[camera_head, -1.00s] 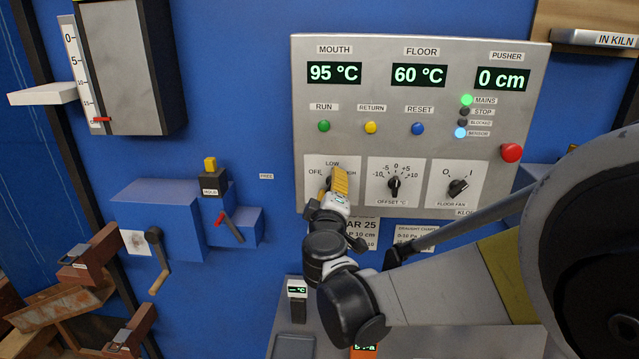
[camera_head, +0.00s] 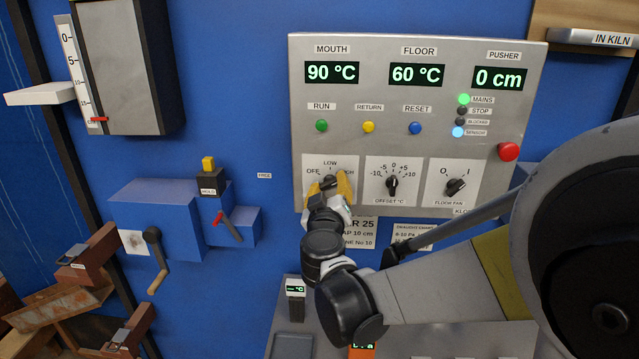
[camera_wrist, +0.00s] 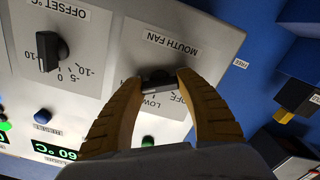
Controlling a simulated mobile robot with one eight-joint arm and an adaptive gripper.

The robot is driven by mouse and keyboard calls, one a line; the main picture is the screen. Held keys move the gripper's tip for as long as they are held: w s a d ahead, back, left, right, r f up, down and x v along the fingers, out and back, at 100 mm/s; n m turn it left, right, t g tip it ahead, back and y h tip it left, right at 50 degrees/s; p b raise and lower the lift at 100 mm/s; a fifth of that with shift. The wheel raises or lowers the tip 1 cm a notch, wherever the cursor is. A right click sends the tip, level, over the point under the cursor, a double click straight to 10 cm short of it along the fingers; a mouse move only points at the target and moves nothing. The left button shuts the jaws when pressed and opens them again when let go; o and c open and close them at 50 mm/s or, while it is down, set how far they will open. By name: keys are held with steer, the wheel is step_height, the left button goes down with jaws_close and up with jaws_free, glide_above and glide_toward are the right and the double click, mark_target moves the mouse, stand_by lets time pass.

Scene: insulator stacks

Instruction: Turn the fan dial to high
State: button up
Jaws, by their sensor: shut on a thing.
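The mouth fan dial (camera_head: 330,181) is a dark knob on a white plate marked OFF, LOW and HIGH at the lower left of the grey panel. In the wrist view the dial (camera_wrist: 158,80) sits between my two yellow finger pads beside the MOUTH FAN label. My gripper (camera_head: 329,187) is shut on this dial, one finger on each side; it also shows in the wrist view (camera_wrist: 160,84). My fingers partly cover the plate, and HIGH is partly hidden in the head view. I cannot tell exactly which mark the dial points to.
To the right on the panel (camera_head: 410,145) are the offset dial (camera_head: 392,185) and the floor fan dial (camera_head: 456,187). Run, return and reset buttons sit above. A red button (camera_head: 508,152) is at the right edge.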

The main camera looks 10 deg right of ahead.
stand_by(0.4)
steer(key=o, duration=1.2)
steer(key=shift+s, duration=0.1)
steer(key=v, duration=1.1)
steer(key=shift+s, duration=0.35)
